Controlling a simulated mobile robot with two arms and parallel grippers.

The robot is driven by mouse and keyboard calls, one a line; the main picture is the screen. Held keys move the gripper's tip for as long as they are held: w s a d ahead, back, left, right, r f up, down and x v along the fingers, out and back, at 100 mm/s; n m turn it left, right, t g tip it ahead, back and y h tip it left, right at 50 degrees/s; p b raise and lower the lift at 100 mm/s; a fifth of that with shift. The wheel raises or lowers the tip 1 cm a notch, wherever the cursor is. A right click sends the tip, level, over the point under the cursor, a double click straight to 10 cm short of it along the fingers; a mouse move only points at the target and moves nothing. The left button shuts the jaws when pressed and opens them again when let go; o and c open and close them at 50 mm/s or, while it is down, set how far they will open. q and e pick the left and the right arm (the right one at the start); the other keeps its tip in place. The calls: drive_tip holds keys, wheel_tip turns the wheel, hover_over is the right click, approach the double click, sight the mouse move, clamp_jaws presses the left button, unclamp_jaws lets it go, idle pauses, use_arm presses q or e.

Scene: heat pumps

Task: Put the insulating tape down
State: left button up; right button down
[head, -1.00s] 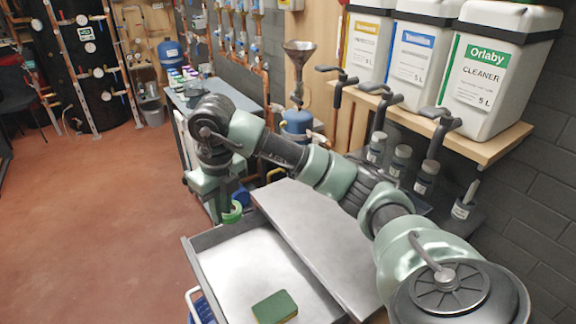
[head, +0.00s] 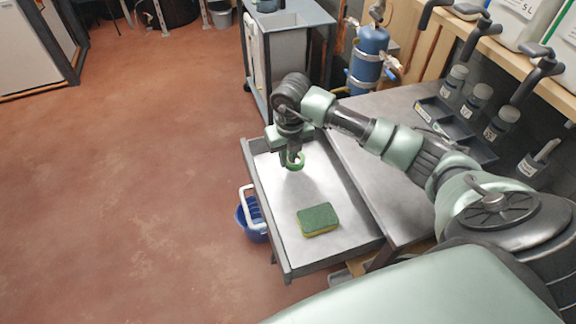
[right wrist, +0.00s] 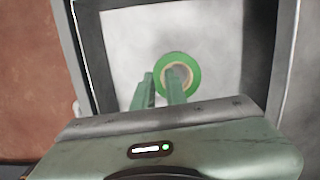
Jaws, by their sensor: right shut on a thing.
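The insulating tape (head: 299,163) is a green roll with a pale core. My right gripper (head: 292,155) is shut on it and holds it over the far end of an open drawer (head: 268,216). In the right wrist view the tape (right wrist: 191,78) faces the camera, with the fingers of the gripper (right wrist: 161,88) at the left and lower part of its ring. The pale drawer bottom lies behind it. I cannot tell exactly how far above the bottom the tape is. My left gripper is not in view.
A green and yellow sponge (head: 318,219) lies in the near part of the drawer. A worktop (head: 385,180) adjoins the drawer on the right, with a dark rack of bottles (head: 462,125) at its back. A blue bucket (head: 252,222) stands on the floor at left.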

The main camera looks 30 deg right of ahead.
sight(288, 162)
wheel_tip(288, 162, down, 4)
drive_tip(key=shift+f, duration=0.2)
drive_tip(key=shift+f, duration=0.1)
drive_tip(key=c, duration=1.4)
unclamp_jaws()
drive_tip(key=shift+c, duration=0.2)
drive_tip(key=shift+r+p, duration=0.25)
drive_tip(key=shift+p, duration=0.05)
drive_tip(key=shift+r, duration=0.4)
drive_tip(key=r, duration=0.3)
drive_tip(key=s+r+b, duration=0.1)
drive_tip(key=r, duration=0.3)
drive_tip(key=r+b, duration=0.1)
drive_tip(key=r, duration=0.3)
drive_tip(key=shift+s+a, duration=0.15)
drive_tip(key=shift+s, duration=0.1)
